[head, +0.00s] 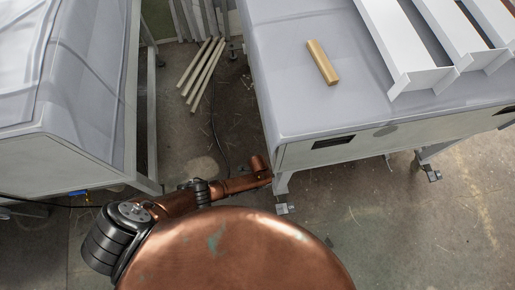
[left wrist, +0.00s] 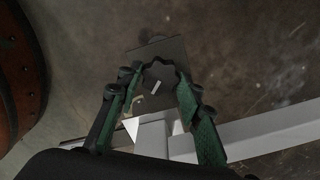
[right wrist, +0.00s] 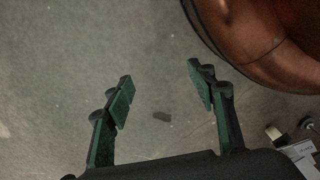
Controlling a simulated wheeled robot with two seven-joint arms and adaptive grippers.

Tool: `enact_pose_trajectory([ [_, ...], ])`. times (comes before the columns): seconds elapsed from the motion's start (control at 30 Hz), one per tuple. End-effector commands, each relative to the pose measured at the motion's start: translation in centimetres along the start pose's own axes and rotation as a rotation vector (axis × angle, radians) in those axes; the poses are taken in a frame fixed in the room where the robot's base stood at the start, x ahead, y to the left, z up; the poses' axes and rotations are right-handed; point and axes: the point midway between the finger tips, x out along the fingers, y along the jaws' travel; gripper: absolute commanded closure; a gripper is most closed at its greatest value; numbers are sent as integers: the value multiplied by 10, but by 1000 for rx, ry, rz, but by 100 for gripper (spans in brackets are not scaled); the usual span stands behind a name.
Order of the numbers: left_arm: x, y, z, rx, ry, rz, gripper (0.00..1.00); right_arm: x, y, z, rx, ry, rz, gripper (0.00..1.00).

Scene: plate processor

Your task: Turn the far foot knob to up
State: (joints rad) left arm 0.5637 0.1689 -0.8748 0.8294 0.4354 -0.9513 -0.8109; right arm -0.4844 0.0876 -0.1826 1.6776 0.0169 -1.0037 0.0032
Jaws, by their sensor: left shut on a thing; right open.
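A dark lobed foot knob (left wrist: 160,72) with a small pale mark shows in the left wrist view, above a dark square foot plate (left wrist: 158,47). My left gripper (left wrist: 161,82) is around this knob, with its green-padded fingers shut on its two sides. A pale metal leg (left wrist: 155,130) stands close to the knob, between the fingers. In the head view my left arm reaches to the machine's corner, and the fingers and held knob cannot be made out. My right gripper (right wrist: 160,76) is open and empty above bare floor.
The grey-topped machine (head: 300,95) carries a wooden block (head: 323,62) and white channels (head: 395,45). Another covered machine (head: 75,150) stands left. Another foot (head: 432,175) stands right. Floor (head: 375,225) at front right is clear.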

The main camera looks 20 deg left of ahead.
Motion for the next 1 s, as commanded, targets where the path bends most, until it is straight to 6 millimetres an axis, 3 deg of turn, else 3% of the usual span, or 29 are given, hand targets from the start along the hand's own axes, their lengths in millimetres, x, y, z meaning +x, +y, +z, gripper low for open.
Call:
enact_pose_trajectory([
  [0.37,0,1,-3,-358,5,2,91,12,4,-2,-1,12,5,49],
  [1.0,0,0,-3,-965,5,4,91,29,8,18,8,-4,9,49],
])
